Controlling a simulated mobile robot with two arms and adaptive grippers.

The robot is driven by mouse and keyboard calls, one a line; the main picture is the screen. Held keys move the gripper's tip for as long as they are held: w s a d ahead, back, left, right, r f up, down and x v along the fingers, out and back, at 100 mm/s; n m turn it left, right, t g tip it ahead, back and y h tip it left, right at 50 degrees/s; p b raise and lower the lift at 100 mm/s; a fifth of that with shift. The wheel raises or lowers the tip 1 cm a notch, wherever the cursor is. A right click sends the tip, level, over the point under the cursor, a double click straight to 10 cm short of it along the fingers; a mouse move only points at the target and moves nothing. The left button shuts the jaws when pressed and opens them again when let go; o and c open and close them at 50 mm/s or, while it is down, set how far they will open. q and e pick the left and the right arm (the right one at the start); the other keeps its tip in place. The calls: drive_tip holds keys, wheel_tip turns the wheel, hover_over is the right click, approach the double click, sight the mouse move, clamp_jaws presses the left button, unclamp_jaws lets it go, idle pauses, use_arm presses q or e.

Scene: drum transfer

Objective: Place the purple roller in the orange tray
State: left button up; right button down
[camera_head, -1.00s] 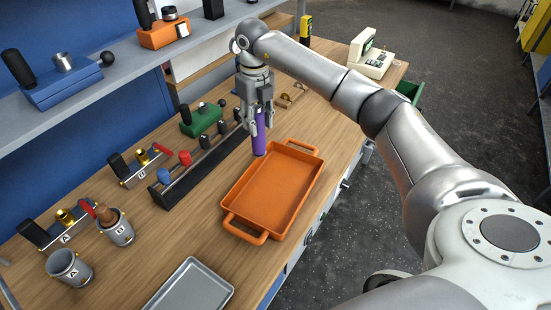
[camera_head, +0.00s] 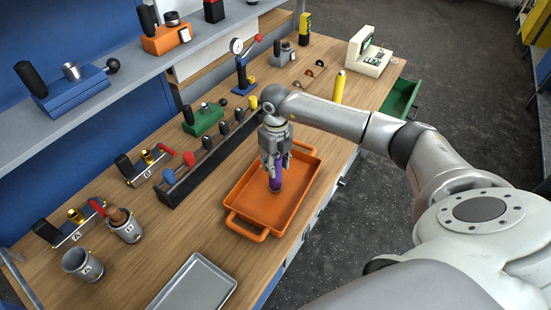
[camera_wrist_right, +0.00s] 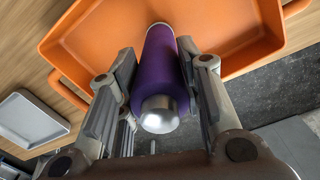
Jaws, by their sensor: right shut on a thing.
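The purple roller (camera_head: 276,176) is upright in my right gripper (camera_head: 275,165), over the inside of the orange tray (camera_head: 250,218). In the right wrist view the purple roller (camera_wrist_right: 160,72) with its silver end sits between the fingers of my right gripper (camera_wrist_right: 155,90), which are shut on it. The orange tray (camera_wrist_right: 80,45) lies beyond it. I cannot tell whether the roller's lower end touches the tray floor. My left gripper does not show.
A grey metal tray (camera_head: 195,287) lies in front on the bench. A black rack (camera_head: 205,165) with several dark-handled tools stands left of the orange tray. Two metal cups (camera_head: 82,265) stand at the left. A yellow cylinder (camera_head: 339,88) stands behind the arm.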

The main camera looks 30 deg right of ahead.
drive_tip(key=shift+f, duration=0.1)
drive_tip(key=shift+f, duration=0.1)
drive_tip(key=c, duration=1)
unclamp_jaws()
wheel_tip(320, 180, up, 11)
drive_tip(key=b, duration=0.3)
drive_tip(key=shift+f+b, duration=0.1)
drive_tip(key=shift+b, duration=0.25)
drive_tip(key=shift+r, duration=0.75)
